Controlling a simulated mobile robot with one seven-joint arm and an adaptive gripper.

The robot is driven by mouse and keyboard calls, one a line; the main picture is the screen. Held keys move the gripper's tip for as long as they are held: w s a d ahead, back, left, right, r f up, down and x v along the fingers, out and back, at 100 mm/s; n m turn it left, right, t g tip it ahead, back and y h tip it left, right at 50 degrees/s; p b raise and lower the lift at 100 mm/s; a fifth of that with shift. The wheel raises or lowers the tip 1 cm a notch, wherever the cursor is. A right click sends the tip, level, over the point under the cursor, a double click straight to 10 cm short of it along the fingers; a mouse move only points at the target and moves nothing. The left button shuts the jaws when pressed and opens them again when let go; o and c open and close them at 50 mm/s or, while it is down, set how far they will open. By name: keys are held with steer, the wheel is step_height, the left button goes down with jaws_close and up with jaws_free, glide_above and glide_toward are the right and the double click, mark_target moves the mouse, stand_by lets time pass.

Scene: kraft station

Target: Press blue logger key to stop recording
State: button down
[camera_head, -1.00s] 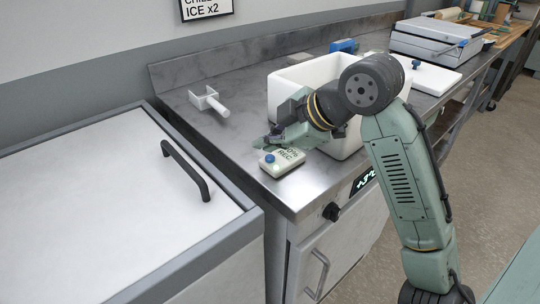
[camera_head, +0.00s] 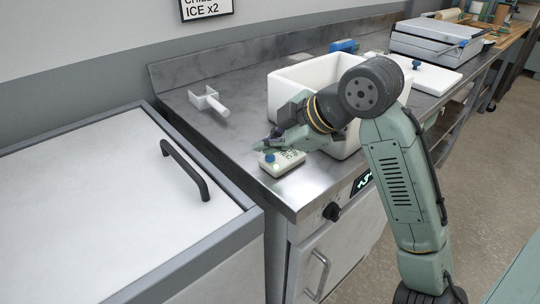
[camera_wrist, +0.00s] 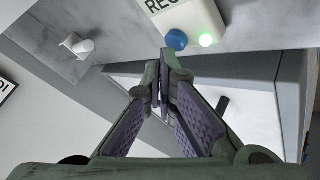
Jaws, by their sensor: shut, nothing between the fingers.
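The white data logger (camera_head: 284,166) lies near the front edge of the steel counter, with a label reading REC partly visible in the wrist view. Its round blue key (camera_head: 269,158) is on the left end; it also shows in the wrist view (camera_wrist: 176,40), beside a lit green lamp (camera_wrist: 206,40). My gripper (camera_wrist: 163,62) is shut and empty. Its tips are close to the blue key; I cannot tell whether they touch it. In the head view my gripper (camera_head: 260,147) hides part of the logger's label.
A white open box (camera_head: 295,73) stands just behind my arm. A white bracket with a peg (camera_head: 210,101) is on the counter at the left. A chest with a dark handle (camera_head: 186,170) is at front left. A knob (camera_head: 331,211) sits on the counter's front.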

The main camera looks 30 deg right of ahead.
mark_target(269, 160)
steer(key=shift+f+b, duration=0.4)
steer(key=shift+f, duration=0.1)
stand_by(0.4)
steer(key=shift+r, duration=0.15)
steer(key=shift+r+p, duration=0.7)
steer(key=shift+r, duration=0.05)
step_height(269, 160, up, 5)
steer(key=p, duration=0.4)
steer(key=shift+r, duration=0.1)
stand_by(1.0)
